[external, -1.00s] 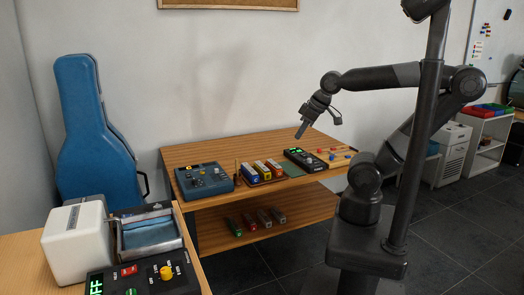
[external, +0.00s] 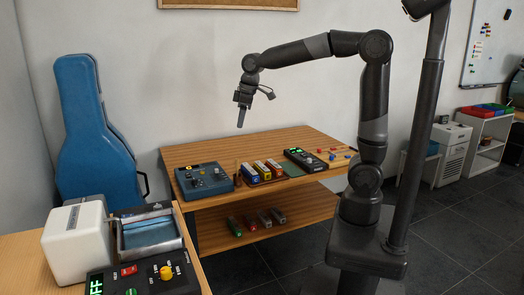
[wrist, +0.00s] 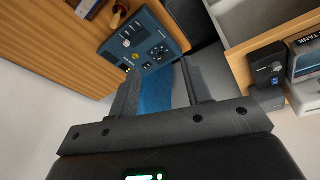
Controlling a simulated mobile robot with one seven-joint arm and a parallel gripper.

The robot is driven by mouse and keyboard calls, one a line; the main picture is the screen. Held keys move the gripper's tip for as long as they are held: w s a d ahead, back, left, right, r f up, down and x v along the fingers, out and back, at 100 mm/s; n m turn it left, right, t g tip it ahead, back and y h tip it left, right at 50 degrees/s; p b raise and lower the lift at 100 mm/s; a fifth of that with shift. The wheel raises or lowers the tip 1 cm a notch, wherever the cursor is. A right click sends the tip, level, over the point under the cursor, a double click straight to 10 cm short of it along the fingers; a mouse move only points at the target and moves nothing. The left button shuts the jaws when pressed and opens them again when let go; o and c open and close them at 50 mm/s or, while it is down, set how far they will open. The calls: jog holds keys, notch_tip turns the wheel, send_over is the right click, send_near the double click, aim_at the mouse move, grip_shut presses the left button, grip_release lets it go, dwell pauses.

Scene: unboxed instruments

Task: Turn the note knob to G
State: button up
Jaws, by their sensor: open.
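A blue-grey control box (external: 207,190) with several dark knobs on its top sits at the left end of the wooden table. It also shows in the wrist view (wrist: 160,32), upper middle, with a yellow spot and small light panels. Its lettering is too small to read, so I cannot tell which knob is the note knob. A black device (external: 307,163) with a green display lies farther right on the same table. My gripper (external: 240,127) points down in the air above the table, apart from the box. Its two fingers (wrist: 160,80) are spread, with nothing between them.
Harmonicas (external: 260,170) lie right of the blue box. A blue instrument case (external: 95,130) stands at the wall. A nearer table at lower left carries a white machine (external: 75,240) and a black panel with a yellow knob (external: 167,272). The air around my gripper is free.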

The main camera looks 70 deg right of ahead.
jog(key=w+a+f+n+g, duration=0.1)
jog(key=w+f, duration=0.2)
jog(key=w, duration=0.3)
jog(key=w+f+n, duration=0.1)
jog(key=w+f, duration=0.3)
jog(key=w, duration=0.3)
jog(key=n+g, duration=0.2)
jog(key=n, duration=0.1)
send_over(194, 179)
notch_tip(194, 179, down, 10)
jog(key=f, duration=0.1)
notch_tip(194, 179, down, 10)
jog(key=shift+s+a+r, duration=0.1)
jog(key=shift+r, duration=0.15)
jog(key=shift+c, duration=0.2)
grip_shut()
